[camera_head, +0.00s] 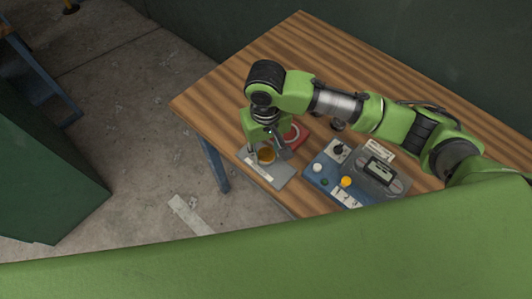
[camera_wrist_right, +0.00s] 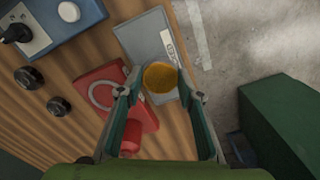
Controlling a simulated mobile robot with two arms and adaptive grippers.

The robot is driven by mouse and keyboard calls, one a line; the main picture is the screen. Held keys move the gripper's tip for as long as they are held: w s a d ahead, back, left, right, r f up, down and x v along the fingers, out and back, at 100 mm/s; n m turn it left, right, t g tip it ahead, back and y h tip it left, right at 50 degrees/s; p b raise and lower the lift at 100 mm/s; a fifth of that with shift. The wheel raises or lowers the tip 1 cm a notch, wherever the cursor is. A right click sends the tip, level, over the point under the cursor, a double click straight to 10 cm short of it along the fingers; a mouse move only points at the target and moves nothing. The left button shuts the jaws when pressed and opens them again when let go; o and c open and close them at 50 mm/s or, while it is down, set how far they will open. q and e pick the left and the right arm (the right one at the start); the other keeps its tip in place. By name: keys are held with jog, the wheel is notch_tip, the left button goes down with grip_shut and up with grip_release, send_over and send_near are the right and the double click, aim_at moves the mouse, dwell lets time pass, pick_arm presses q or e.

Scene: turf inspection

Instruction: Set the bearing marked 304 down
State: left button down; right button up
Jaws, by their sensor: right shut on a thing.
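My right gripper (camera_head: 262,152) points down over the near left edge of the wooden table. It is shut on a round amber-brown piece, the bearing (camera_wrist_right: 161,79), which sits between its fingertips; no marking on the bearing is readable. The bearing also shows in the head view (camera_head: 266,155). Below it is a flat grey plate (camera_head: 272,176) with a white label strip, also in the wrist view (camera_wrist_right: 146,35). The bearing overlaps the plate's end in the wrist view; I cannot tell whether it touches. My left gripper is not in view.
A red block (camera_wrist_right: 88,84) with a pale ring lies right beside the plate. A blue control box (camera_head: 325,175) with knobs and a grey display device (camera_head: 382,174) stand to the right. Dark round pieces (camera_wrist_right: 58,106) lie behind. The table's far left (camera_head: 215,95) is clear.

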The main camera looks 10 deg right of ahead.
aim_at(266, 152)
jog(key=shift+w+f, duration=0.2)
jog(key=shift+f, duration=0.05)
jog(key=f, duration=0.1)
jog(key=f+p, duration=0.1)
jog(key=shift+w+f, duration=0.25)
jog(key=shift+f, duration=0.55)
jog(key=shift+f, duration=0.1)
jog(key=o, duration=1.2)
notch_tip(266, 152, up, 11)
jog(key=shift+f+b, duration=0.1)
jog(key=shift+b, duration=0.8)
jog(key=shift+r, duration=0.75)
